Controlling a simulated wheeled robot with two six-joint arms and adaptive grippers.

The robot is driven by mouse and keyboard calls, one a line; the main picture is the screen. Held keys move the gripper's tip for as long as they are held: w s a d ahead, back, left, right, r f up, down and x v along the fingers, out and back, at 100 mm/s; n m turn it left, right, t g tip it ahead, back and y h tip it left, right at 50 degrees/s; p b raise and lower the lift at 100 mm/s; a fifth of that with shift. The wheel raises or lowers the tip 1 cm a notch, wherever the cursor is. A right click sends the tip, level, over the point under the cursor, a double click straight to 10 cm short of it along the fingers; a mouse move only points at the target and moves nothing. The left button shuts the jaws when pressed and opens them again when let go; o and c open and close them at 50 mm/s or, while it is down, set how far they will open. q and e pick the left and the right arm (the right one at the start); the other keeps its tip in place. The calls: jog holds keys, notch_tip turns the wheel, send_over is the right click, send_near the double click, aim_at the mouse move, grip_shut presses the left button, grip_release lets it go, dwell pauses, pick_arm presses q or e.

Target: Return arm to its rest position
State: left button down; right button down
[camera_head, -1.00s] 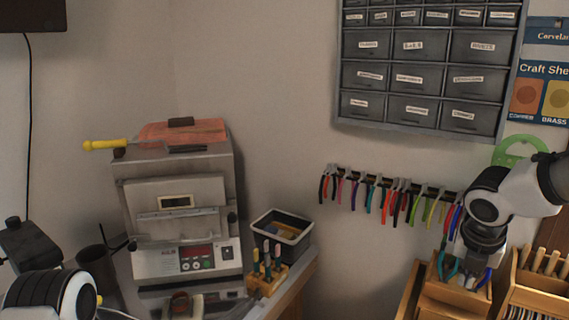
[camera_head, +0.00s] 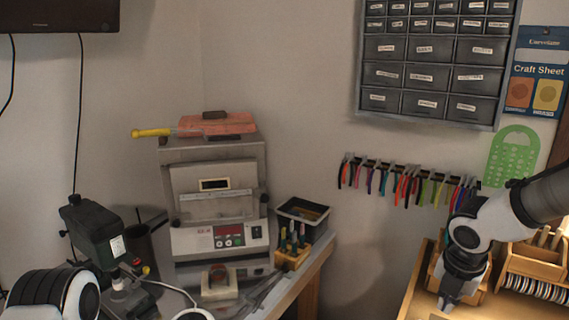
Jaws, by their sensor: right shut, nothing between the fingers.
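My right arm (camera_head: 495,220) comes in from the right edge, white and grey. My right gripper (camera_head: 446,301) points down in front of the wooden organizers, below the wall rack of pliers. Its fingers are together and hold nothing. Part of my left arm (camera_head: 55,295) shows as a white and black joint at the lower left. My left gripper is out of the picture.
A kiln (camera_head: 215,215) stands left of centre with a yellow-handled tool (camera_head: 155,132) on top. Several pliers (camera_head: 405,187) hang on the wall. Wooden organizers (camera_head: 535,262) stand close behind and right of the right gripper. A black bin (camera_head: 302,216) sits beside the kiln.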

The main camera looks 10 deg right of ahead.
jog(key=s+a+f+m, duration=0.1)
jog(key=a+f+m, duration=0.1)
jog(key=f, duration=0.2)
jog(key=s+a+f+m+y, duration=0.1)
jog(key=a+f, duration=0.1)
jog(key=f, duration=0.1)
jog(key=s+a+f+m+g+y, duration=0.1)
jog(key=a+f+m, duration=0.1)
jog(key=a+f, duration=0.1)
jog(key=shift+s+f+m, duration=0.1)
jog(key=shift+f+m, duration=0.2)
jog(key=shift+f, duration=0.5)
jog(key=s+a+f+m+g+y, duration=0.1)
jog(key=s+a+f+m, duration=0.2)
jog(key=s+f+m, duration=0.4)
jog(key=s+a+f+m, duration=0.3)
jog(key=f+m, duration=0.2)
jog(key=f, duration=0.4)
jog(key=s+f+m+h, duration=0.1)
jog(key=s+f+m, duration=0.55)
jog(key=s, duration=0.35)
notch_tip(320, 180, down, 10)
jog(key=d+m+b, duration=0.1)
jog(key=b, duration=0.9)
jog(key=shift+w, duration=0.2)
jog(key=shift+f, duration=0.1)
